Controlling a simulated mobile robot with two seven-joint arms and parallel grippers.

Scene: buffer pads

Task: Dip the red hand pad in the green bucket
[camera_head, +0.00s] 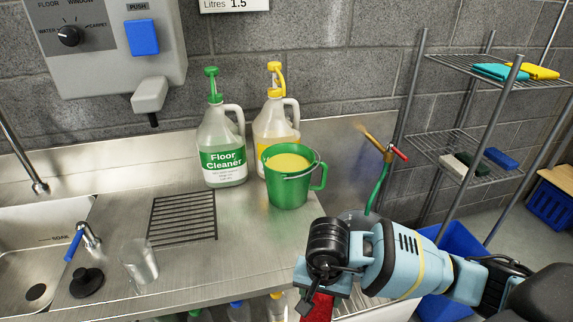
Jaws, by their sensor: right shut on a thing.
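The green bucket (287,192) stands upright on the steel counter, with yellowish liquid near its rim and a handle on its right side. My right gripper (318,297) is at the bottom, in front of and below the bucket, near the counter's right front edge. It is shut on the red hand pad (320,309), which is mostly cut off by the lower picture edge. The pad is apart from the bucket. My left gripper is not in view.
A floor cleaner jug (223,165) and a yellow-topped jug (270,122) stand behind the bucket. A clear glass (140,262), a black plug (87,281) and a sink (30,245) are left. A wire shelf (470,65) stands right.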

